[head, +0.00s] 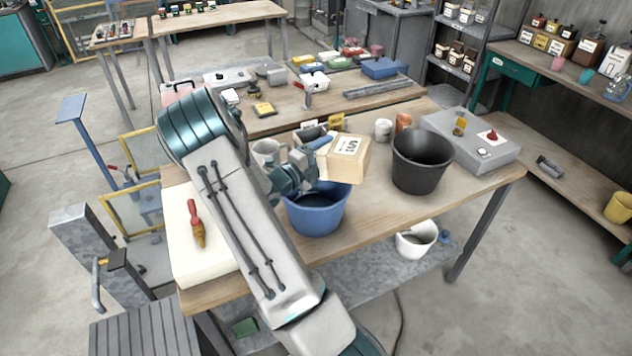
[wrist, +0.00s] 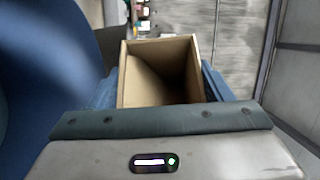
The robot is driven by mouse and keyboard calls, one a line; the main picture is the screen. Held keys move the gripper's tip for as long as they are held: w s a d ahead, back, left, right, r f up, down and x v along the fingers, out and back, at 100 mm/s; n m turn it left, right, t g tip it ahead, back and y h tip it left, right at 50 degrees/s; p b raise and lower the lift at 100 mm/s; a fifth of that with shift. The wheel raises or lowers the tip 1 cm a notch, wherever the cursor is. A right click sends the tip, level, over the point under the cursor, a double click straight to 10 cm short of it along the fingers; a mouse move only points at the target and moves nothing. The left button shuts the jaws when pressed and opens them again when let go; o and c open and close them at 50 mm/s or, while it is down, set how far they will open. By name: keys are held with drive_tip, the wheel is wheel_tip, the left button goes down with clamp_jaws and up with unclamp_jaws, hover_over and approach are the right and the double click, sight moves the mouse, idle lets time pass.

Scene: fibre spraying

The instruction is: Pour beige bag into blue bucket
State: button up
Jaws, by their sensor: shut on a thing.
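The beige bag (head: 343,160) is a box-like bag with a white label. A dark blue surface fills the left of the wrist view. The bucket's inside is mostly hidden.
A black bucket (head: 420,165) stands close to the right of the blue one. A grey box with a red knob (head: 470,138) is at the table's right. A white board with a red-handled brush (head: 195,222) lies at left. A white bucket (head: 415,241) is on the lower shelf.

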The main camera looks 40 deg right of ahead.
sight(324, 162)
drive_tip(key=shift+w+d, duration=0.4)
drive_tip(key=shift+d, duration=0.15)
drive_tip(key=shift+n+h, duration=0.5)
drive_tip(key=shift+n, duration=0.4)
drive_tip(key=shift+s+a+r, duration=0.25)
drive_tip(key=shift+s+a, duration=0.6)
drive_tip(key=shift+a, duration=0.75)
drive_tip(key=shift+s+a+r, duration=0.25)
drive_tip(key=shift+s+a, duration=0.65)
drive_tip(key=shift+a, duration=0.65)
drive_tip(key=shift+s+a+r, duration=0.25)
drive_tip(key=shift+s+a, duration=0.6)
drive_tip(key=shift+a, duration=0.75)
drive_tip(key=w+d+n, duration=0.2)
drive_tip(key=w+d, duration=0.4)
drive_tip(key=d, duration=0.3)
drive_tip(key=shift+t+h, duration=0.4)
drive_tip(key=shift+w+a, duration=0.15)
drive_tip(key=shift+w, duration=0.05)
drive_tip(key=shift+w+r+n+t+h, duration=0.25)
drive_tip(key=shift+r+n+t, duration=0.4)
drive_tip(key=shift+n, duration=0.55)
